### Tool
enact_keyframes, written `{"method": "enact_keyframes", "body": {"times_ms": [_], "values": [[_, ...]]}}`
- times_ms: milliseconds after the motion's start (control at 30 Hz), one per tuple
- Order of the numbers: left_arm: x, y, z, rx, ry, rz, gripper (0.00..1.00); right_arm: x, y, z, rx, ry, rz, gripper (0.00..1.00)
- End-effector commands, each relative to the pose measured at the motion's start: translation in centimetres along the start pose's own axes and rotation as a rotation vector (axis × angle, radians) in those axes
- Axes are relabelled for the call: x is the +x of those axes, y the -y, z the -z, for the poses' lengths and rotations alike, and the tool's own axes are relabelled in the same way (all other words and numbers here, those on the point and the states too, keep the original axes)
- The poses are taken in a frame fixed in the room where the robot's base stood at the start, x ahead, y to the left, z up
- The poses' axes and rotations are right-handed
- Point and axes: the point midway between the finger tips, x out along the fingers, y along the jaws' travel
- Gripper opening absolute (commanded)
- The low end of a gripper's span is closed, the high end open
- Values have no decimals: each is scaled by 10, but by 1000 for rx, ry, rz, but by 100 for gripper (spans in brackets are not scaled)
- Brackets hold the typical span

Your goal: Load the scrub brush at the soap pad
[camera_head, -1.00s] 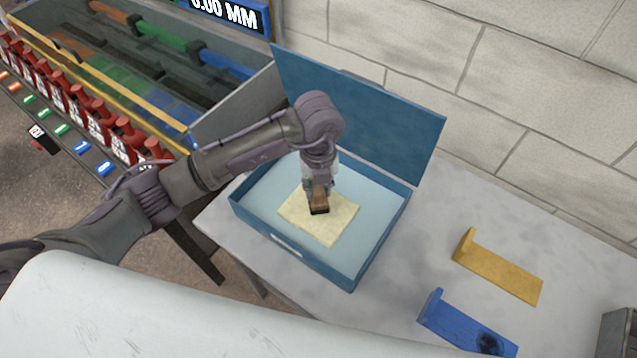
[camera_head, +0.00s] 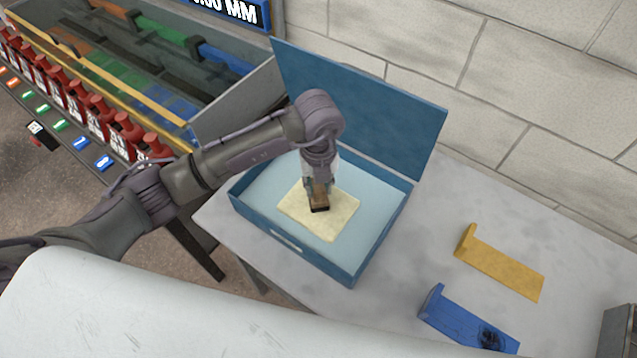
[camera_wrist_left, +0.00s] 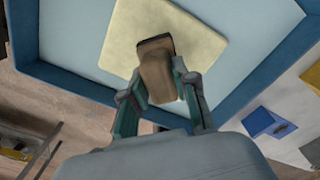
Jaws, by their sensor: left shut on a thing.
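The scrub brush (camera_head: 318,201) is a small brown block with a dark underside, and it also shows in the left wrist view (camera_wrist_left: 157,70). My left gripper (camera_head: 317,184) is shut on it, with a finger on either side in the left wrist view (camera_wrist_left: 160,88). The soap pad (camera_head: 338,220) is a pale yellow square lying in an open blue box (camera_head: 316,266). In the left wrist view the pad (camera_wrist_left: 195,42) lies behind the brush. The brush is over the pad; I cannot tell whether they touch. My right gripper is not in view.
The box's raised lid (camera_head: 372,112) stands behind it, near the block wall. A yellow bracket (camera_head: 498,262) and a blue bracket (camera_head: 466,322) with a dark smudge lie at the right. Bare bench lies between. Red bottles (camera_head: 75,97) line a bin at the left.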

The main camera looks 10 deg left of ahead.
Motion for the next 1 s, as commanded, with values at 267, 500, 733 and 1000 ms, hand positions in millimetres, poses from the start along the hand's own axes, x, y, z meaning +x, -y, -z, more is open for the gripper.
{"method": "enact_keyframes", "body": {"times_ms": [267, 500, 733, 1000], "values": [[4, 0, 0, 0, 1, 0, 1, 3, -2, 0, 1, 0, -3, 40], [7, 0, 0, 0, 1, 0, 1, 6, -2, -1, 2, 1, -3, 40], [9, 0, 0, 0, 1, 0, 1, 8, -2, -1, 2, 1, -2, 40], [9, 0, 0, 0, 0, 0, 1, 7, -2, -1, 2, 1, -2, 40]]}}
